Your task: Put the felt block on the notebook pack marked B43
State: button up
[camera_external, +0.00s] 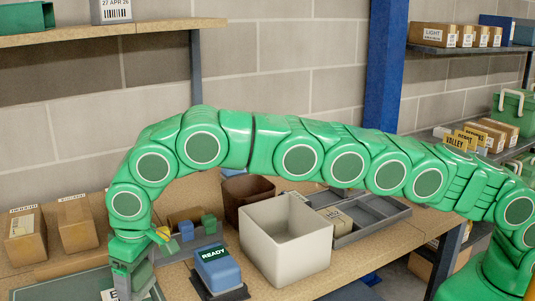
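My gripper (134,282) hangs low at the front left, over the edge of a dark green mat (60,286). Its fingers are small and partly hidden, so I cannot tell whether they are open or hold something. A white label (110,295) shows at the bottom edge beside it, cut off and unreadable. No B43 mark is readable. Brown labelled packs (25,237) and (77,224) stand at the left.
A blue device reading READY (217,267) stands right of my gripper. A white bin (287,245), a brown bin (238,208) and a grey divided tray (375,217) fill the bench's middle. My arm arches above them. A shelf (120,30) overhangs at upper left.

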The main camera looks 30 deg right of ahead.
aim_at(140, 269)
jog(key=o, duration=0.3)
jog(key=shift+o, duration=0.2)
jog(key=shift+r, duration=0.1)
jog(key=shift+s+d+r, duration=0.15)
jog(key=shift+s+r, duration=0.05)
jog(key=shift+r, duration=1.55)
jog(key=shift+s+d+r, duration=0.2)
jog(key=shift+r, duration=1.5)
jog(key=shift+s+d+r, duration=0.15)
jog(key=shift+s+r, duration=0.05)
jog(key=shift+r, duration=1.55)
jog(key=shift+d+r, duration=0.1)
jog(key=shift+r, duration=0.6)
jog(key=shift+d, duration=0.1)
